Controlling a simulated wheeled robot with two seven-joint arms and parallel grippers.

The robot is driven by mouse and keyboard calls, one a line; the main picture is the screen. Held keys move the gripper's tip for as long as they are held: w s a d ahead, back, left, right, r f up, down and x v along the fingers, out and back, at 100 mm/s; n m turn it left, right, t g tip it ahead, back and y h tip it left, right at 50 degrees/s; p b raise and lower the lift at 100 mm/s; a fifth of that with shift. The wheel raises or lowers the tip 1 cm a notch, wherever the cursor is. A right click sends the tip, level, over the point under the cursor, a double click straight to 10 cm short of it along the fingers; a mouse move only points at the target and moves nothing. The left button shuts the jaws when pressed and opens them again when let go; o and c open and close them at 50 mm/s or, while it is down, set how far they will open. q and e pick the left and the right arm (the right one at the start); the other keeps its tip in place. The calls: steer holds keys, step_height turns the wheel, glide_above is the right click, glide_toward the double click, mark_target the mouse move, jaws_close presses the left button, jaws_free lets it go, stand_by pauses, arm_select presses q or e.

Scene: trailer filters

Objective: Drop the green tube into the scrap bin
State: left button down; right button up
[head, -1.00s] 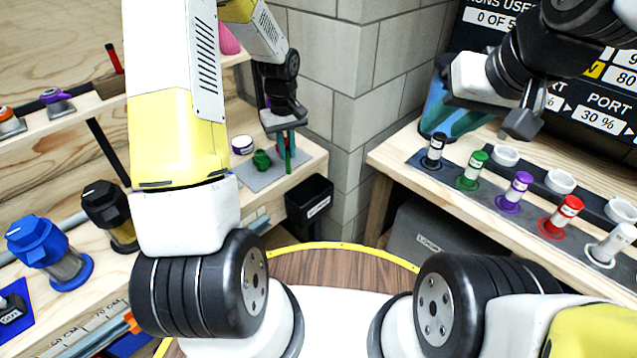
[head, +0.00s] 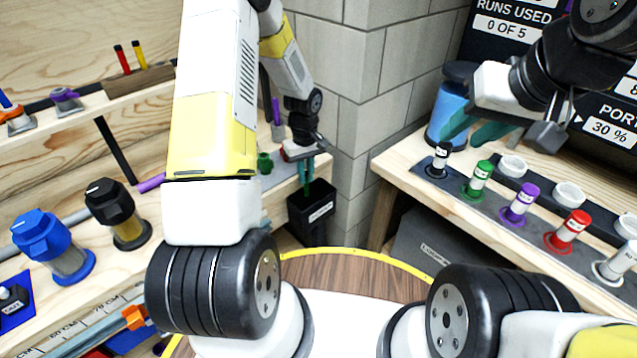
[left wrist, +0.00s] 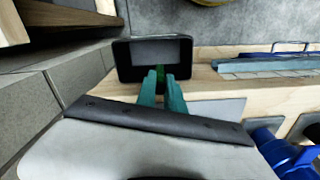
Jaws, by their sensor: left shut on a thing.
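My left gripper (head: 308,172) is shut on the green tube (left wrist: 161,73), of which only a small part shows between the teal fingertips. The black scrap bin (head: 312,212) hangs at the end of the left bench and has a white label. The gripper is above the bin, near its bench side. In the left wrist view the fingertips (left wrist: 162,82) overlap the bin's open mouth, and the bin (left wrist: 184,62) looks empty where I see inside. My right gripper (head: 478,128) is open and empty above the right bench.
A green cup-like holder (head: 264,162) stands on the left bench. Black, green, purple and red capped tubes (head: 519,202) stand in a row on the right bench. A grey block wall (head: 375,65) rises behind the bin. A grey box (head: 425,248) sits under the right bench.

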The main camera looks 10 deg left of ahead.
arm_select(q)
steer(key=shift+f, duration=1.45)
steer(key=c, duration=1.4)
jaws_free()
steer(key=shift+o, duration=0.2)
step_height(320, 180, up, 8)
steer(key=shift+f, duration=0.1)
